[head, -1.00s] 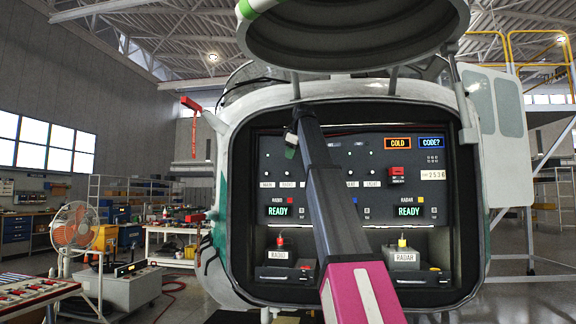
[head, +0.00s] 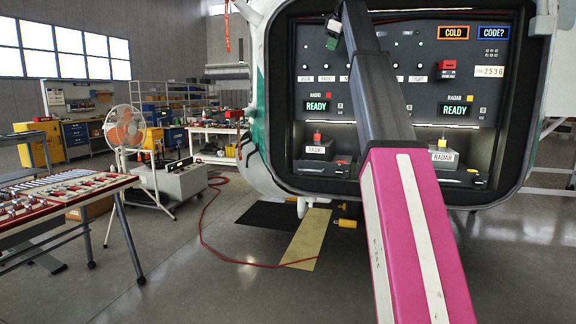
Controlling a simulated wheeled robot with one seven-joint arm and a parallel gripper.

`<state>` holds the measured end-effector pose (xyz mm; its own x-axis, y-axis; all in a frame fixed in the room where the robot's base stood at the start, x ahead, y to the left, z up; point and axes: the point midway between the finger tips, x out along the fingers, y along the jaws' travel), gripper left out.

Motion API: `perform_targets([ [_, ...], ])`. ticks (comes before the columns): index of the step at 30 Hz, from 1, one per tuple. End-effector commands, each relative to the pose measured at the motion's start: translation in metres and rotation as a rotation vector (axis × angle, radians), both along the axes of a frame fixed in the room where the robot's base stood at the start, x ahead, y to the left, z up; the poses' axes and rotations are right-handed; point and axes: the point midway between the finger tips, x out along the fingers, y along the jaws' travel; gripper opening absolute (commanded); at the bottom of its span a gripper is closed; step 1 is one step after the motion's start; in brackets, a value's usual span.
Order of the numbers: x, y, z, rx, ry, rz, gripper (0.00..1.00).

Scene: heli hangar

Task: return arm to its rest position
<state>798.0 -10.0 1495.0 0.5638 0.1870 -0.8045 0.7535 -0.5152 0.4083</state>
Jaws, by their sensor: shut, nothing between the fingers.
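My arm crosses the right half of the head view, with a pink and white link at the bottom and a dark grey link above it. The grey link reaches up in front of the helicopter's open equipment bay (head: 277,110). My gripper (head: 333,38) shows small beside the top of the grey link, before the upper left of the dark panel (head: 410,75). It is shut and empty. Its finger detail is too small to make out. Part of the panel and bay is hidden behind my arm.
The RADIO box (head: 319,148) and RADAR box (head: 443,157) stand in the bay, close to my arm. At left are a tool table (head: 70,190), a fan (head: 125,130) and a grey cart (head: 180,181).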

Motion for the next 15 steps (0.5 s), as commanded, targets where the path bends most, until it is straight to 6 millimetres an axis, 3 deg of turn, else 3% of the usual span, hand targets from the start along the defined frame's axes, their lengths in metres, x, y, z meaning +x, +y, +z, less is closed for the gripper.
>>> perform_targets([
  [1, 0.003, 0.0, -0.025, 0.007, 0.016, -0.014, 0.0],
  [9, 0.026, 0.001, -0.171, 0.062, 0.113, -0.136, 0.0],
  [15, 0.03, 0.002, -0.279, 0.098, 0.185, -0.231, 0.0],
])
